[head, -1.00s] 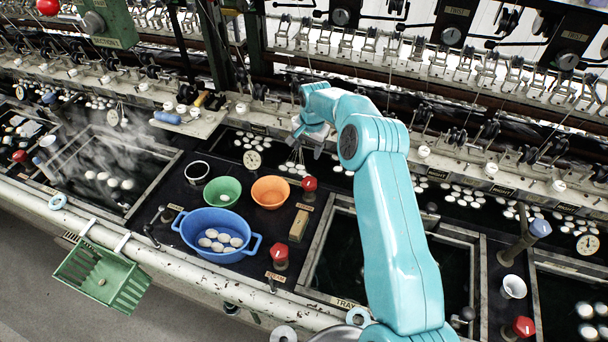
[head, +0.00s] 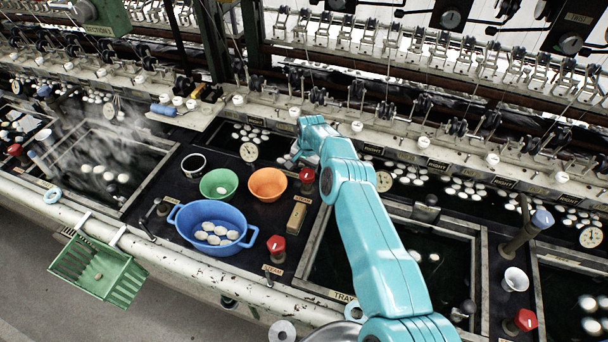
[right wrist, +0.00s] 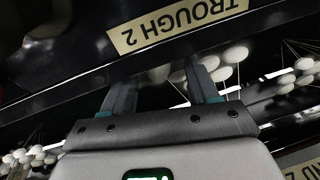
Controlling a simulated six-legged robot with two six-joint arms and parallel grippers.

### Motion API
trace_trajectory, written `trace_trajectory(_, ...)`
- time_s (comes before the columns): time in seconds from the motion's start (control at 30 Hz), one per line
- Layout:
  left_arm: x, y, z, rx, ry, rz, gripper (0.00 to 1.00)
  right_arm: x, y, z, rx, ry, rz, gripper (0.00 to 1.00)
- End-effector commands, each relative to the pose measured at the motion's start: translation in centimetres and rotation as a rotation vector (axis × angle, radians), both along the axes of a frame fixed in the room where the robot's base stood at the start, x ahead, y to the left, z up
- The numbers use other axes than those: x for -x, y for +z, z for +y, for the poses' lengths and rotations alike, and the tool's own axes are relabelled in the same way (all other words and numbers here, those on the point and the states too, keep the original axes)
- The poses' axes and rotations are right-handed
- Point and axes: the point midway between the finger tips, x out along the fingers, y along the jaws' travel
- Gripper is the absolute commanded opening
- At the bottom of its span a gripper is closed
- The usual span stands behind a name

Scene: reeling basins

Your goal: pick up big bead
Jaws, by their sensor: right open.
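I cannot single out a big bead in either view. My right gripper (right wrist: 162,88) shows open in the right wrist view, its two dark fingers apart with nothing gripped that I can see. Its fingers point toward a dark trough with white cocoons (right wrist: 237,58) close to and beyond their tips. In the head view my right arm reaches from the bottom right to the back trough, and its gripper there is small and mostly hidden by the wrist. My left gripper is not in view.
A blue basin (head: 183,232) holds several white cocoons. Near it stand a green bowl (head: 219,184), an orange bowl (head: 268,184) and red knobs (head: 276,244). A green basket (head: 75,262) hangs at the front. A "TROUGH 2" plate (right wrist: 178,22) lies near my fingers.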

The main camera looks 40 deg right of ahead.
Motion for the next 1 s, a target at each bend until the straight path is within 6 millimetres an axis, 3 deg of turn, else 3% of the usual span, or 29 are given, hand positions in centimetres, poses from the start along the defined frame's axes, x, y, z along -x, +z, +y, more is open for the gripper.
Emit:
trace_trajectory(0.03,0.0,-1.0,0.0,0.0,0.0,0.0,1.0,0.0,-1.0,0.0,0.0,-0.001,0.0,0.59)
trace_trajectory(0.33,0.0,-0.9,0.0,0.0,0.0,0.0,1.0,-0.1,-0.8,0.0,-0.001,0.0,0.0,0.59)
trace_trajectory(0.47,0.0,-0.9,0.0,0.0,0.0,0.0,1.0,-0.1,-0.8,0.0,-0.001,0.0,0.0,0.25)
trace_trajectory(0.83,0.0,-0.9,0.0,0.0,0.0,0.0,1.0,-0.1,-0.8,0.0,-0.001,0.0,0.0,0.24)
trace_trajectory(1.0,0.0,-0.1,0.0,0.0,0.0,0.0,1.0,-0.1,0.5,-0.1,0.0,0.0,-0.001,0.24)
